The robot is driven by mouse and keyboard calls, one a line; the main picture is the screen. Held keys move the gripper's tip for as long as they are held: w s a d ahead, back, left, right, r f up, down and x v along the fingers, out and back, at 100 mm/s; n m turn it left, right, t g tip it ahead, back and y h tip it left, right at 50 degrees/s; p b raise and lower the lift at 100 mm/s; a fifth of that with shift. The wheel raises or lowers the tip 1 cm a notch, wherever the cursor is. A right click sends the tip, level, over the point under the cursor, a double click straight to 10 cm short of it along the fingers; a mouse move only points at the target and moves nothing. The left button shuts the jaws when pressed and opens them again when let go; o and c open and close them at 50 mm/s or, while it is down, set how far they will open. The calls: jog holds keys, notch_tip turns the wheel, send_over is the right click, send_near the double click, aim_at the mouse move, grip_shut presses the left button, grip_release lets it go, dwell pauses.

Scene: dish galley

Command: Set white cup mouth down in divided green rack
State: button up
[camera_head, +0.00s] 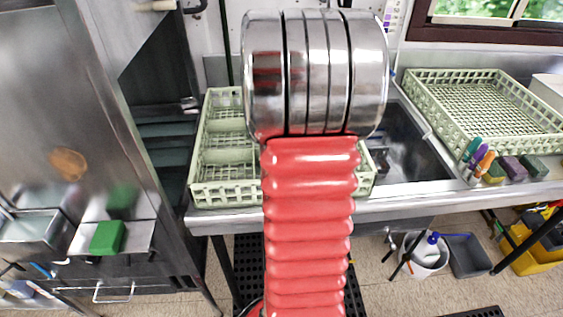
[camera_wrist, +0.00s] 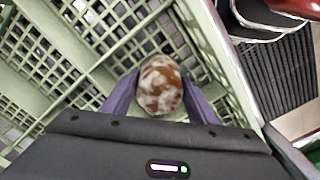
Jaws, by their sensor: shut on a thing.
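My gripper (camera_wrist: 161,92) shows in the wrist view with its two purple fingers shut on a rounded thing, mottled white and brown, which I take to be the cup (camera_wrist: 160,84). I cannot tell its mouth from its base here. The divided green rack (camera_wrist: 214,48) lies below and around it, with the cup close to the rack's side wall. In the head view the rack (camera_head: 226,192) stands left of centre, partly behind my arm. My arm hides the gripper and cup there. I cannot tell whether the cup touches the rack floor.
A steel sink basin (camera_head: 415,150) is right of the divided rack. A second green rack (camera_head: 478,78) stands farther right, with coloured markers (camera_head: 478,155) and sponges (camera_head: 511,167) by its front edge. A steel cabinet (camera_head: 75,100) rises at the left.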

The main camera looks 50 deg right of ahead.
jog(key=shift+f, duration=0.15)
jog(key=o, duration=1.1)
notch_tip(320, 180, up, 12)
jog(key=shift+r, duration=0.1)
dwell(0.8)
jog(key=w+a+r+t+h, duration=0.1)
jog(key=a+t, duration=0.1)
jog(key=a, duration=1.2)
jog(key=w+a+r+t, duration=0.1)
jog(key=a+r+t, duration=0.1)
jog(key=a, duration=1.2)
jog(key=shift+n+t+y, duration=0.4)
jog(key=shift+t+y, duration=0.1)
jog(key=shift+t, duration=0.3)
jog(key=s+a, duration=0.1)
jog(key=a, duration=0.2)
jog(key=s+a+f, duration=0.1)
jog(key=a, duration=0.1)
jog(key=s+a+f, duration=0.1)
jog(key=s+a, duration=0.1)
jog(key=a, duration=0.1)
jog(key=shift+s+a+f, duration=0.1)
jog(key=shift+a+f, duration=0.15)
jog(key=shift+a, duration=0.05)
